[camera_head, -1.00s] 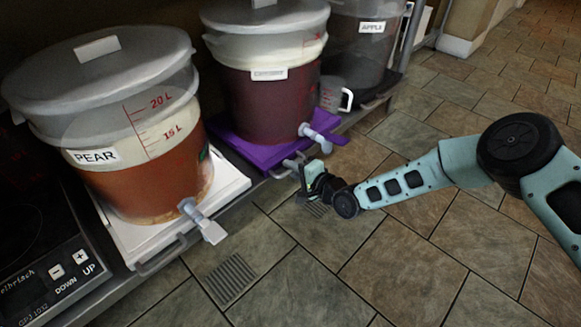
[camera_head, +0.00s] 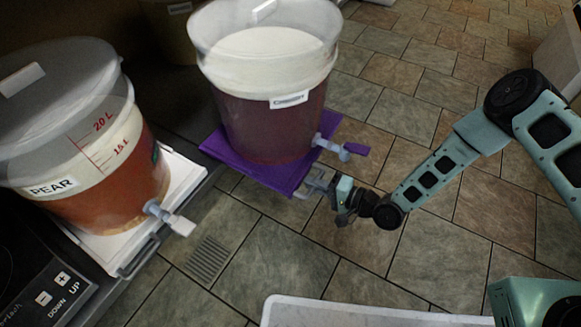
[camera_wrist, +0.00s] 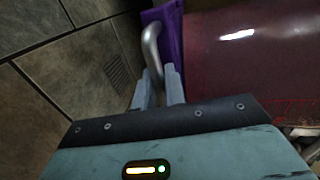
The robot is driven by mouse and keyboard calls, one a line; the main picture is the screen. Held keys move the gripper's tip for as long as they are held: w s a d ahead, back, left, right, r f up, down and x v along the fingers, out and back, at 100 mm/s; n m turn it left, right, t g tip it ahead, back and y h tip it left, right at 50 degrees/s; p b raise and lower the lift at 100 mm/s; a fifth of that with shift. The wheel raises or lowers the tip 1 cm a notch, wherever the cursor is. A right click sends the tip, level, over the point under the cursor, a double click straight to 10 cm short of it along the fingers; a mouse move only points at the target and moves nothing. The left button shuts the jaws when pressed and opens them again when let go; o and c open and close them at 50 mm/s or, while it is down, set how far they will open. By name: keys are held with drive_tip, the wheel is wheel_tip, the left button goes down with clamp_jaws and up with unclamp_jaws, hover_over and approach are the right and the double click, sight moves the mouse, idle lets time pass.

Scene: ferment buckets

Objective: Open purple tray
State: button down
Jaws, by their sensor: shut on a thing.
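The purple tray (camera_head: 216,144) stands slid out from the shelf line, with floor showing around its right and front sides. A lidded bucket of dark red liquid (camera_head: 268,128) stands upright on it, its tap (camera_head: 330,146) with a purple lever facing right. The tray's metal handle (camera_wrist: 151,45) is at its front edge. My gripper (camera_head: 318,184) is shut on this handle; in the wrist view its fingers (camera_wrist: 158,78) close around the handle's near end. The purple tray also shows in the wrist view (camera_wrist: 173,40) beside the handle.
The pear bucket (camera_head: 135,170) stands on a white tray (camera_head: 186,176) at left, its tap pointing out. A control panel (camera_head: 45,298) is at lower left. Another bucket (camera_head: 176,32) stands back in shadow. Tiled floor (camera_head: 420,65) is open to the right.

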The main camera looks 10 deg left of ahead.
drive_tip(key=f+p+v, duration=0.1)
drive_tip(key=v, duration=0.7)
drive_tip(key=shift+d+f, duration=0.2)
drive_tip(key=shift+f, duration=0.15)
drive_tip(key=c, duration=1.6)
unclamp_jaws()
drive_tip(key=shift+o, duration=0.2)
drive_tip(key=shift+s, duration=0.1)
drive_tip(key=p+v, duration=0.5)
drive_tip(key=v, duration=1.2)
drive_tip(key=shift+s+d, duration=0.1)
